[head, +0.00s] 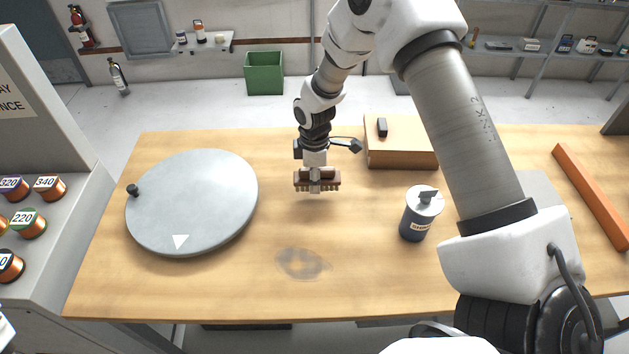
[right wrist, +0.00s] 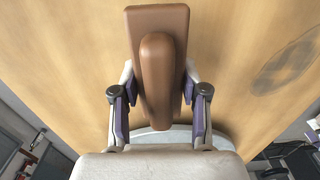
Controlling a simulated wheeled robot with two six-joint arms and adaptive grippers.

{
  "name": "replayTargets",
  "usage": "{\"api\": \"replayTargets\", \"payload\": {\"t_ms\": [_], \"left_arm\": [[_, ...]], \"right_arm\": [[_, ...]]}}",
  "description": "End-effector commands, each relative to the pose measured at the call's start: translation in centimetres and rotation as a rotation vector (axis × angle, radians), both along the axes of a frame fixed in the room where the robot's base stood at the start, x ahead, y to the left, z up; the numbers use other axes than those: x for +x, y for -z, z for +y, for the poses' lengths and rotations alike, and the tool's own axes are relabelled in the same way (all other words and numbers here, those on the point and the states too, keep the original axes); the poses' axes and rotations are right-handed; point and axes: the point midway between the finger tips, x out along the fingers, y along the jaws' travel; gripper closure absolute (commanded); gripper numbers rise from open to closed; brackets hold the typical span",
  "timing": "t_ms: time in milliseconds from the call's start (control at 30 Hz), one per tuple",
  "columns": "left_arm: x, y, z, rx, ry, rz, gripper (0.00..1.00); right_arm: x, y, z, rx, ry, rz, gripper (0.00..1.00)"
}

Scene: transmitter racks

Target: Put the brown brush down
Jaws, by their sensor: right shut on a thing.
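The brown brush (head: 325,183) is under my right gripper (head: 315,171) over the middle of the wooden table (head: 240,285), bristles facing down. In the right wrist view the brush (right wrist: 158,60) shows as a brown block with a raised rounded handle. The fingers of my right gripper (right wrist: 159,112) are on both sides of that handle, shut on it. I cannot tell whether the bristles touch the table or hang just above it. My left gripper is not in view.
A round grey plate (head: 190,200) with a knob lies left of the brush. A grey smudge (head: 303,264) is on the bare tabletop in front. A brown box (head: 400,155) and a dark canister (head: 420,215) stand to the right. An orange bar (head: 590,195) lies far right.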

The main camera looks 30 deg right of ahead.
Motion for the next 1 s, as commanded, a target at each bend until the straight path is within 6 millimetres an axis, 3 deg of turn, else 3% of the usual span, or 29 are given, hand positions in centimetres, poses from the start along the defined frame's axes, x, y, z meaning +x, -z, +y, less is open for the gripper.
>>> {"api": "replayTargets", "payload": {"t_ms": [233,600,633,667,700,1000], "left_arm": [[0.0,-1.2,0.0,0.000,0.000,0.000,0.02],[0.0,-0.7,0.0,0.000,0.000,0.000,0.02],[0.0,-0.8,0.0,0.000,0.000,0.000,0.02],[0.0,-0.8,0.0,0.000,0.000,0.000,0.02],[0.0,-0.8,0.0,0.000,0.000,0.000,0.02],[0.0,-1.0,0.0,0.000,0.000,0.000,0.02]], "right_arm": [[0.3,3.3,-0.2,0.000,0.000,0.002,0.89],[0.3,4.1,-0.1,0.001,0.000,0.001,0.89],[0.3,4.0,-0.1,0.001,0.000,0.001,0.45],[0.3,3.9,-0.1,0.001,0.000,0.001,0.35],[0.3,3.9,-0.1,0.001,0.000,0.001,0.31],[0.3,3.7,-0.1,0.000,0.000,0.000,0.31]]}}
